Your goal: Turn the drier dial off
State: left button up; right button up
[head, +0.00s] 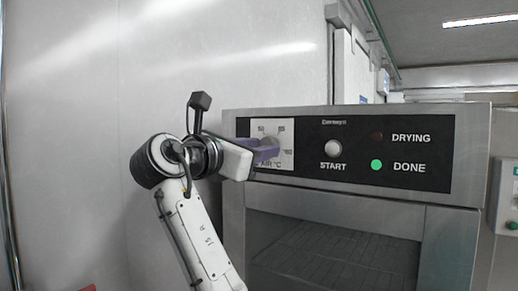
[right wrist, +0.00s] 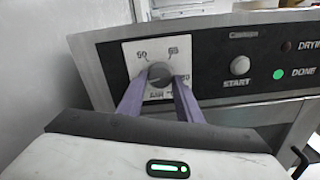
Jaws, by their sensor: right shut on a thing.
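The drier dial (right wrist: 159,73) is a grey round knob on a white scale plate (right wrist: 140,53) with temperature marks, on the drier's black front panel. My right gripper (right wrist: 160,80) has its two purple fingers on either side of the dial and is shut on it. In the head view the right gripper (head: 268,147) reaches the plate from the left and covers much of the dial. Which mark the dial points to is hard to read. My left gripper is not in view.
Right of the dial are the START button (head: 333,148), an unlit DRYING lamp (head: 377,137) and a lit green DONE lamp (head: 376,165). The drier's opening with a slatted belt (head: 335,250) lies below the panel. A plain pale wall (head: 70,130) stands at the left.

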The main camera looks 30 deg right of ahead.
jog(key=shift+f+n, duration=0.15)
jog(key=shift+n, duration=0.25)
jog(key=o, duration=1)
jog(key=shift+a, duration=0.1)
jog(key=shift+o, duration=0.2)
jog(key=b+v, duration=0.2)
jog(key=v, duration=0.8)
jog(key=shift+a, duration=0.1)
